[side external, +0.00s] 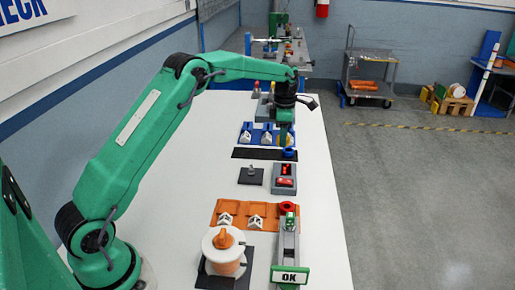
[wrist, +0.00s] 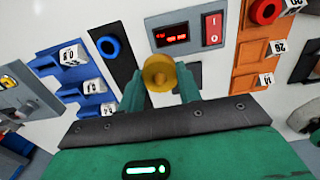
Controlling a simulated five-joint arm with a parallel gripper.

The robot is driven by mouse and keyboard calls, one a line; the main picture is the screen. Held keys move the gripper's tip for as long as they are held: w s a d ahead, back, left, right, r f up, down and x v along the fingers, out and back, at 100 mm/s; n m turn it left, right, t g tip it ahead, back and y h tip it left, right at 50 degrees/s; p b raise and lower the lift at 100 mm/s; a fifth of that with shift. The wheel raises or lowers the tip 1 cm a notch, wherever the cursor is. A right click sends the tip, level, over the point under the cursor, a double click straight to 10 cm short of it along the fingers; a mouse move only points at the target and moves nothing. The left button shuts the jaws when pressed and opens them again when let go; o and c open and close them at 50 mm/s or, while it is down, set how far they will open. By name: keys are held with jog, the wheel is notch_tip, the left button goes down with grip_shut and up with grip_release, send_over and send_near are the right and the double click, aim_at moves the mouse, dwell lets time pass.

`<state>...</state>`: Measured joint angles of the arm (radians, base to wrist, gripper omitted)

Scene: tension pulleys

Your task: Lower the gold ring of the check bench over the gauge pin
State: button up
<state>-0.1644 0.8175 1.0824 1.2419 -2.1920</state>
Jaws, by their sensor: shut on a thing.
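My gripper (wrist: 160,88) is shut on the gold ring (wrist: 158,66), which sits between the two green fingertips in the wrist view. In the side view my gripper (side external: 284,143) points down near the blue rack and the black strip; the gold ring cannot be made out there. The gauge pin (side external: 251,172) appears as a small post on a dark square plate, nearer the side camera than my gripper. In the wrist view part of a dark plate (wrist: 190,76) shows behind the ring and right finger; the pin itself is hidden.
A readout box with red digits and a red switch (wrist: 212,29) stands close by. A blue ring (wrist: 108,46) lies on the black strip. A blue rack (wrist: 88,87) and an orange rack (wrist: 247,52) flank the area.

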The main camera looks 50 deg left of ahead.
jog(key=shift+r, duration=0.2)
jog(key=shift+r, duration=2.3)
jog(key=shift+s+a, duration=0.1)
jog(key=s+a+f, duration=0.1)
jog(key=s, duration=0.2)
jog(key=s+a+f, duration=0.1)
jog(key=s+f, duration=0.1)
jog(key=s, duration=0.1)
jog(key=s+a+f, duration=0.1)
jog(key=s, duration=0.2)
jog(key=shift+s+a+f, duration=0.35)
jog(key=shift+s+a, duration=0.05)
jog(key=shift+f, duration=0.15)
jog(key=shift+f, duration=2.2)
